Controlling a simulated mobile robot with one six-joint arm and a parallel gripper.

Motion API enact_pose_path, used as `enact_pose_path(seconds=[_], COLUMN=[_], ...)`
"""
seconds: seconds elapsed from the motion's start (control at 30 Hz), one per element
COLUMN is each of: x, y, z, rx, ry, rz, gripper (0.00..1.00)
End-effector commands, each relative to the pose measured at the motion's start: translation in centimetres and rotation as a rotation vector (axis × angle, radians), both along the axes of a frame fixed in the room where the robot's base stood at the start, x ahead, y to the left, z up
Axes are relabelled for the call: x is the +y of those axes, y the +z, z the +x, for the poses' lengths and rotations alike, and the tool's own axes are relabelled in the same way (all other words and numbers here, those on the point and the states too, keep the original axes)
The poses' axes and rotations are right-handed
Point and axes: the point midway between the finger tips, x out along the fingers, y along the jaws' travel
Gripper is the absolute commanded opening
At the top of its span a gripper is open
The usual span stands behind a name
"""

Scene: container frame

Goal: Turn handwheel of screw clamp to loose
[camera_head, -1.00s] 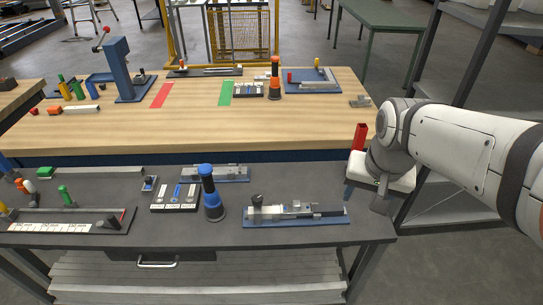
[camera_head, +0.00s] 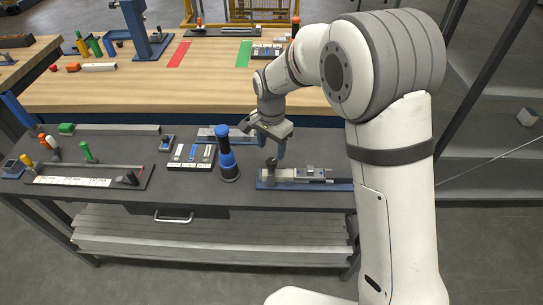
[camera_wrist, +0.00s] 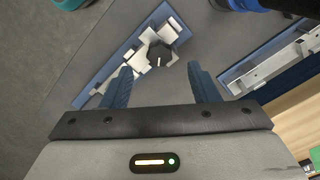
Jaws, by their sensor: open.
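The screw clamp (camera_head: 312,174) lies on a blue base plate on the dark front table, right of the table's middle. Its dark handwheel (camera_head: 272,163) stands at the clamp's left end. My gripper (camera_head: 263,140) is above and slightly behind the handwheel, pointing down, open and empty. In the wrist view the handwheel (camera_wrist: 160,55) shows just past the fingertips, about midway between the fingers (camera_wrist: 159,72). The fingers look apart from it. My arm covers the right end of the clamp in the head view.
A tall blue and black cylinder (camera_head: 228,160) stands close left of the clamp. Behind is another blue-based fixture (camera_head: 207,135), partly hidden by my gripper. A small labelled tray (camera_head: 190,163) and a long rail plate (camera_head: 90,178) lie further left. A wooden table (camera_head: 140,92) stands behind.

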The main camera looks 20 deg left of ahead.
Motion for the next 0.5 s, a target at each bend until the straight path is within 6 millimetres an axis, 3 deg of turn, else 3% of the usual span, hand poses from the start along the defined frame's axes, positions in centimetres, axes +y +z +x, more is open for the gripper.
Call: enact_pose_path(seconds=[0.3,0.5], x=[-0.1,0.0], y=[-4.5,-5.3], z=[0.0,0.0], rx=[0.002,0.000], ry=[0.001,0.002], rz=[-0.001,0.000], gripper=[0.55,0.55])
